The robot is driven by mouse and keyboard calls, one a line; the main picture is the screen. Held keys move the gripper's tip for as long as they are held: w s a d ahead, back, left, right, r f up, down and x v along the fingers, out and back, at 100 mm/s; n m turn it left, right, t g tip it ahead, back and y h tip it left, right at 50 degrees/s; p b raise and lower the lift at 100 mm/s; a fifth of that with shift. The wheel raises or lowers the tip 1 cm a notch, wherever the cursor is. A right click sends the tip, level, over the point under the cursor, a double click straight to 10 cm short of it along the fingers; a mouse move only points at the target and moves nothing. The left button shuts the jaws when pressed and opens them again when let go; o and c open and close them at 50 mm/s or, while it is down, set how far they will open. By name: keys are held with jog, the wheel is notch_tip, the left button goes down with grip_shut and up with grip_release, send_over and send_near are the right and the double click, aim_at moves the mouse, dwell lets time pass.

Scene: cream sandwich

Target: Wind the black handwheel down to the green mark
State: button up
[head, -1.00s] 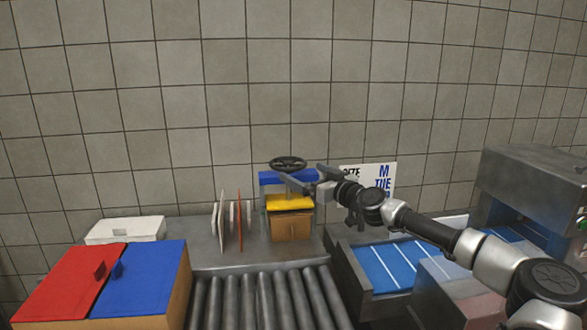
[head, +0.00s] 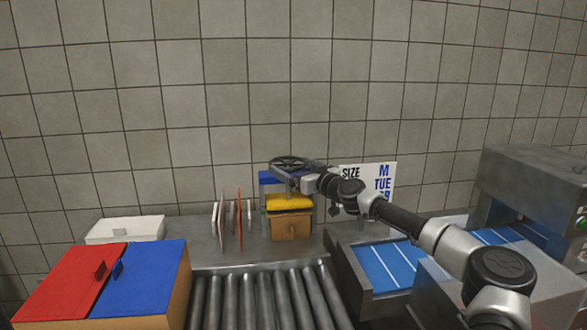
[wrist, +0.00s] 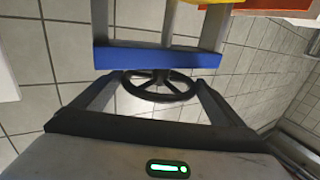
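The black handwheel (head: 289,162) lies flat on top of a blue crossbar (head: 268,178). It also shows in the wrist view (wrist: 160,92), in front of the blue bar (wrist: 158,58). My gripper (head: 289,175) is at the wheel, coming from the right. In the wrist view its two fingers (wrist: 157,84) are spread, with the wheel between them and its rim close to both. I cannot tell whether they touch the rim. I see no green mark in either view. A yellow block (head: 290,202) sits below the bar, above a brown box (head: 291,226).
Thin upright panels (head: 229,225) stand left of the brown box. A roller conveyor (head: 260,300) runs in front. Red (head: 70,280) and blue (head: 140,277) lids are at left. A white box (head: 125,229) is behind them. A printed sign (head: 380,181) stands behind my arm.

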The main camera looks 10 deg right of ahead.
aim_at(283, 164)
jog(key=shift+a+m+t+h+b, duration=0.15)
jog(key=shift+m+t+h+b, duration=0.15)
jog(key=shift+h, duration=0.3)
